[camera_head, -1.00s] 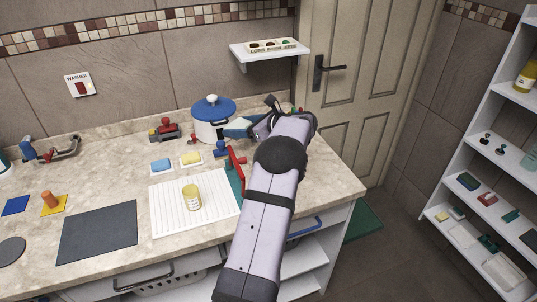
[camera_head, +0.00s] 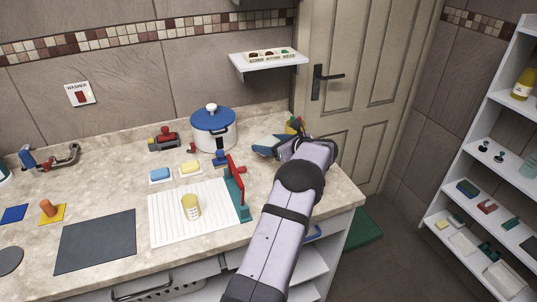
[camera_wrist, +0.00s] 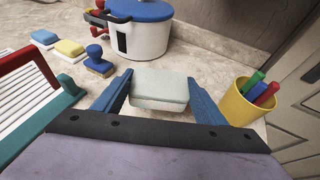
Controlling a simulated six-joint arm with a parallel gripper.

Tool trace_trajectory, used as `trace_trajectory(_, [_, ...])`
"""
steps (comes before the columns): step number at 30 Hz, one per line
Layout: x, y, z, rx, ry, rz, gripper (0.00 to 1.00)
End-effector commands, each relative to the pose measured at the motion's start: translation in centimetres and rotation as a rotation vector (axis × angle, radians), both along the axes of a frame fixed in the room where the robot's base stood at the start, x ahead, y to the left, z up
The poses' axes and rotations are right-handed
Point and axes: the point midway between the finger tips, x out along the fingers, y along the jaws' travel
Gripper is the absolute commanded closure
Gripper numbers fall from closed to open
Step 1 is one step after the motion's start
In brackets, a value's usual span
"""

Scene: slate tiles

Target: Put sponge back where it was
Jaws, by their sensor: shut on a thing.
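A pale green-white sponge (camera_wrist: 160,88) sits between the blue fingers of my gripper (camera_wrist: 161,80) in the wrist view. My gripper is shut on it, with one finger at each side. In the head view my gripper (camera_head: 268,147) is over the right end of the counter, to the right of the pot; the held sponge is hard to make out there. A blue sponge (camera_head: 160,174) and a yellow sponge (camera_head: 190,167) lie side by side on white pads, left of the pot; both also show at the upper left of the wrist view. I cannot tell the held sponge's height above the counter.
A white pot (camera_head: 213,133) with a blue lid stands behind my gripper. A yellow cup (camera_wrist: 243,108) of coloured pens is close on its right. A blue-handled stamp (camera_wrist: 97,60) and a red and green frame (camera_head: 238,190) are on the left. Bare counter lies between.

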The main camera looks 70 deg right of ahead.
Motion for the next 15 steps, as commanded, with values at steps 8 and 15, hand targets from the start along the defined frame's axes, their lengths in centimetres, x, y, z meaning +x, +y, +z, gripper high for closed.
trace_trajectory(8, [0.0,0.0,-1.3,-0.001,-0.001,0.000,0.58])
trace_trajectory(15, [0.0,0.0,-3.4,0.002,0.000,0.001,0.58])
